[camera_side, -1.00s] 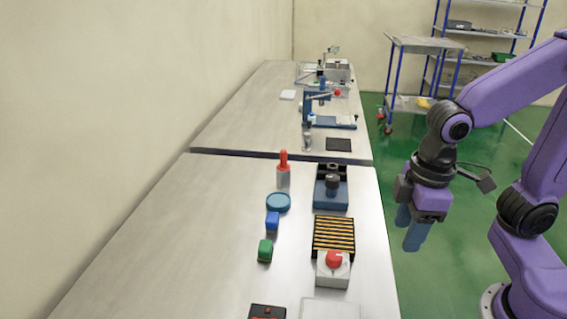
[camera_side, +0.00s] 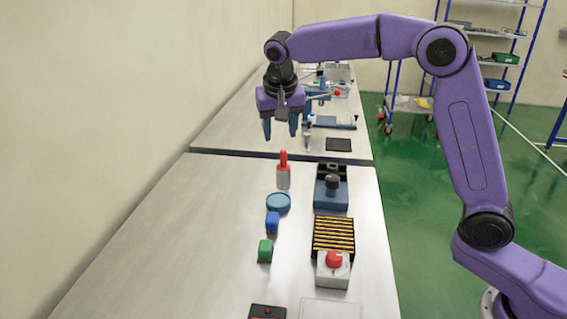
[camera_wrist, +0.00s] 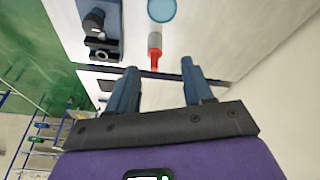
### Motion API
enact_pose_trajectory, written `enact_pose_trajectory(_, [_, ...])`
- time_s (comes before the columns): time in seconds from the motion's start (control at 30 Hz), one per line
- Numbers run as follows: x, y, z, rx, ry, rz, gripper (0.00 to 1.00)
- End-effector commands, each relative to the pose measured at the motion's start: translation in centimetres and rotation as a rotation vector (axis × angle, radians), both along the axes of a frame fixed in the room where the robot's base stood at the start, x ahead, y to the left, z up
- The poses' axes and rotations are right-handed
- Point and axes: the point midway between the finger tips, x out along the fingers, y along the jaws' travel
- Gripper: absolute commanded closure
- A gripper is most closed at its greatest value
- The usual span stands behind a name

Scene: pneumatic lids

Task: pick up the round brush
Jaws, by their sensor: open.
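The round brush (camera_side: 283,172), as I take it, stands upright on the near table with a red handle on top and a grey round body below. In the wrist view the brush (camera_wrist: 155,46) shows its red end pointing toward the gap between my fingers. My gripper (camera_side: 280,128) is open and empty, with blue fingers pointing down. In the side view it appears just above the brush's red top, apart from it. The wrist view also shows the two fingers of my gripper (camera_wrist: 158,68) spread, with nothing between them.
To the right are a blue-and-black fixture (camera_side: 331,190), a slotted rack (camera_side: 333,238) and a red button box (camera_side: 333,268). The table's left side is clear.

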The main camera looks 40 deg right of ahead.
Motion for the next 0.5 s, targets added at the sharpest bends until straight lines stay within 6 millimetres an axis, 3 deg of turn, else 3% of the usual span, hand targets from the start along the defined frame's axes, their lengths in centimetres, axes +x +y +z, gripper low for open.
enact_pose_trajectory(0.1, [2.9,-1.6,0.2,0.001,-0.038,-0.15,0.49])
enact_pose_trajectory(0.2, [4.5,-2.8,0.4,0.002,-0.066,-0.251,0.49])
enact_pose_trajectory(0.5, [6.3,-4.8,0.1,0.001,-0.099,-0.372,0.49])
